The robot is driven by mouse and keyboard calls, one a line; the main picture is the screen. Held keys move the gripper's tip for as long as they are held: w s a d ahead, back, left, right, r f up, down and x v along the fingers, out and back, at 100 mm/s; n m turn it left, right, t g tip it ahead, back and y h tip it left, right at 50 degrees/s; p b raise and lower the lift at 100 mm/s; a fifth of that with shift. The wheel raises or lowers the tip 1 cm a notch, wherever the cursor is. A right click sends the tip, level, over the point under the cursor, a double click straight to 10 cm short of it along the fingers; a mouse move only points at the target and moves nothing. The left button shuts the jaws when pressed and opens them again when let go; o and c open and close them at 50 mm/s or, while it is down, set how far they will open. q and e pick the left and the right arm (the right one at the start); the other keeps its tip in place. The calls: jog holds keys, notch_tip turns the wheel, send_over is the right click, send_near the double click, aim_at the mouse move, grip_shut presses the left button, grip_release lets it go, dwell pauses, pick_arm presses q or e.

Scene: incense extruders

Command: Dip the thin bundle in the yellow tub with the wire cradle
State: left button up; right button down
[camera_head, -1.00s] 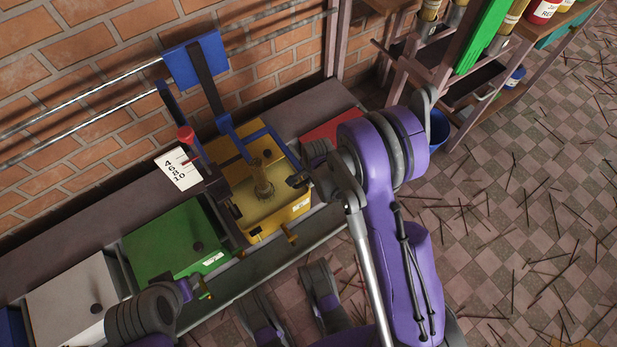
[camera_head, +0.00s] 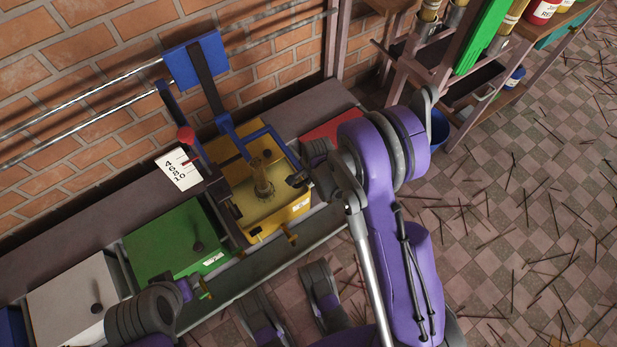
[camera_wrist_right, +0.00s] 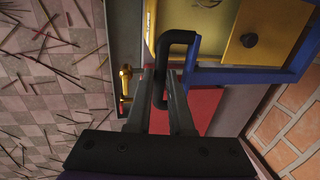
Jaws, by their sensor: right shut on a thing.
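The yellow tub (camera_head: 300,208) stands in the row of tubs, with its opening uncovered and murky liquid inside. It also shows in the wrist view (camera_wrist_right: 229,45). A short tan bundle (camera_head: 262,178) stands upright in the opening, its lower end in the liquid. The blue cradle frame (camera_head: 236,140) hangs over the tub; its wire part is too small to make out. My right gripper (camera_head: 299,180) is at the tub's right side, shut on the frame's black handle (camera_wrist_right: 178,37), which shows between the fingers in the wrist view.
A green tub (camera_head: 165,245) and a white tub (camera_head: 70,295) stand left of the yellow one, and a red one (camera_head: 332,127) to its right. Brass taps (camera_head: 290,234) stick out in front. A rack is at upper right.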

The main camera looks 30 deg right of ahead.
notch_tip(320, 180, up, 14)
jog(key=p, duration=0.6)
jog(key=shift+r+p, duration=0.2)
jog(key=shift+p, duration=0.15)
jog(key=c, duration=0.8)
grip_release()
jog(key=r, duration=0.3)
jog(key=s+r+p, duration=0.1)
jog(key=r, duration=0.3)
jog(key=s+r+p, duration=0.1)
jog(key=r, duration=0.2)
jog(key=shift+d+r, duration=0.15)
jog(key=shift+r, duration=0.1)
